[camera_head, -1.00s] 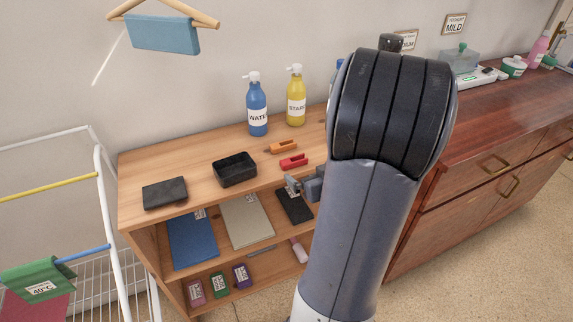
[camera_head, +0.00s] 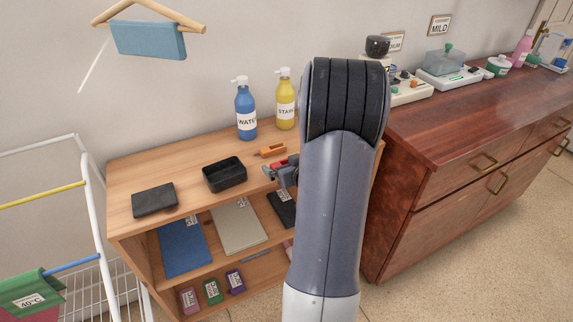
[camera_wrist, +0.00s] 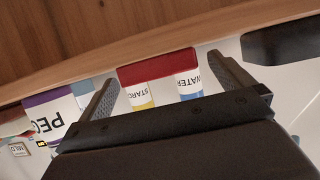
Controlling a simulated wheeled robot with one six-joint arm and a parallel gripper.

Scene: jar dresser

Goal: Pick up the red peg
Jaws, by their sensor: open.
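The red peg (camera_head: 279,162) lies on the wooden shelf top, partly hidden behind my gripper (camera_head: 270,174) in the head view. An orange peg (camera_head: 272,150) lies just behind it. In the wrist view, which looks upside down, the red peg (camera_wrist: 157,68) shows as a red bar between the two spread fingers of my gripper (camera_wrist: 170,78). The gripper is open. Whether its fingers touch the peg or are still short of it, I cannot tell.
On the shelf top stand a black open box (camera_head: 224,186), a dark flat block (camera_head: 155,200), a blue WATER bottle (camera_head: 246,115) and a yellow bottle (camera_head: 285,102). A dark red dresser (camera_head: 430,135) stands right. A white rack (camera_head: 96,215) stands left.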

